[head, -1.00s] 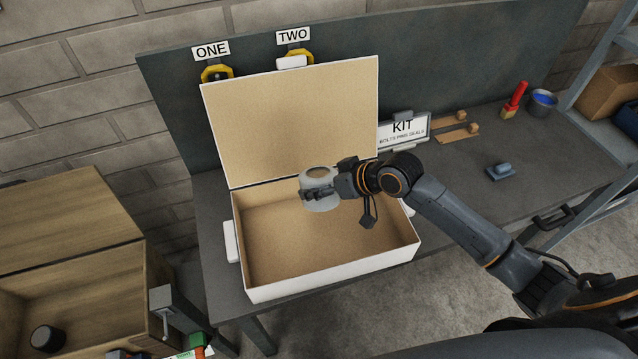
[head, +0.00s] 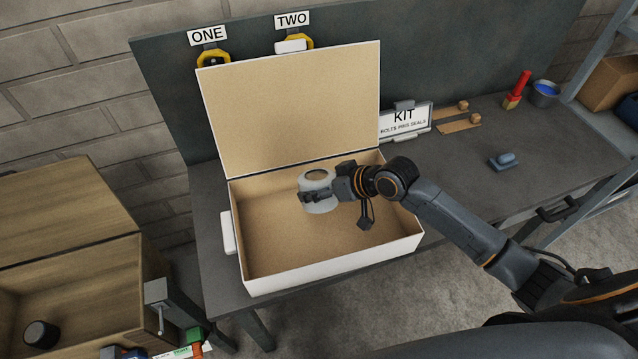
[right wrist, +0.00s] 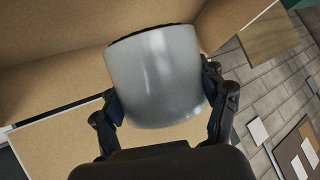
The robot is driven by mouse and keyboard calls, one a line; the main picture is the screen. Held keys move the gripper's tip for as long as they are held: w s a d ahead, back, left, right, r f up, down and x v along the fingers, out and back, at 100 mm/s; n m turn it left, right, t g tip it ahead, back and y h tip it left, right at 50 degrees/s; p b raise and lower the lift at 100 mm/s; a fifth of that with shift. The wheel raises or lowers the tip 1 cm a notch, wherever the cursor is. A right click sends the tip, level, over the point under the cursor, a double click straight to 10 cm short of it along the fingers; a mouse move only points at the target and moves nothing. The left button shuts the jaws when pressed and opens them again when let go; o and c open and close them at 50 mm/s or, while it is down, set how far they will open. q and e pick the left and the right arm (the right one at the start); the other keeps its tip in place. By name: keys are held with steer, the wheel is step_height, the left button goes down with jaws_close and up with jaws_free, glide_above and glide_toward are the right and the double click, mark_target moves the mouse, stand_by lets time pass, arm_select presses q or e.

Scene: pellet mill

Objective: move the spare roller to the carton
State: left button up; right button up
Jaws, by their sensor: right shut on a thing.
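The spare roller (head: 319,188) is a pale, whitish-grey cylinder with a dark ring at its top. My right gripper (head: 312,197) is shut on it and holds it over the open carton. In the right wrist view the roller (right wrist: 157,80) sits between the two fingers (right wrist: 160,100). The carton (head: 335,266) is a white box with a tan inside, its lid raised at the back. The roller appears within the carton's opening; its height above the floor is hard to tell. My left gripper is not in view.
The carton stands on a dark workbench (head: 560,165). A KIT sign (head: 405,120), wooden pieces (head: 460,118), a red brush (head: 517,90), a blue-filled pot (head: 544,92) and a blue-grey block (head: 503,161) are to the right. A wooden crate (head: 70,215) with a dark cylinder (head: 41,335) is at left.

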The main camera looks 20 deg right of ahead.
steer(key=shift+w+f+b, duration=0.1)
steer(key=shift+f+b, duration=0.55)
steer(key=shift+f, duration=0.35)
steer(key=shift+f+b, duration=1.55)
steer(key=shift+f, duration=0.9)
steer(key=shift+f, duration=0.4)
steer(key=shift+t, duration=0.4)
steer(key=o, duration=1.9)
steer(key=shift+s, duration=0.25)
steer(key=shift+f, duration=0.1)
steer(key=shift+s+f, duration=0.15)
steer(key=shift+f, duration=0.15)
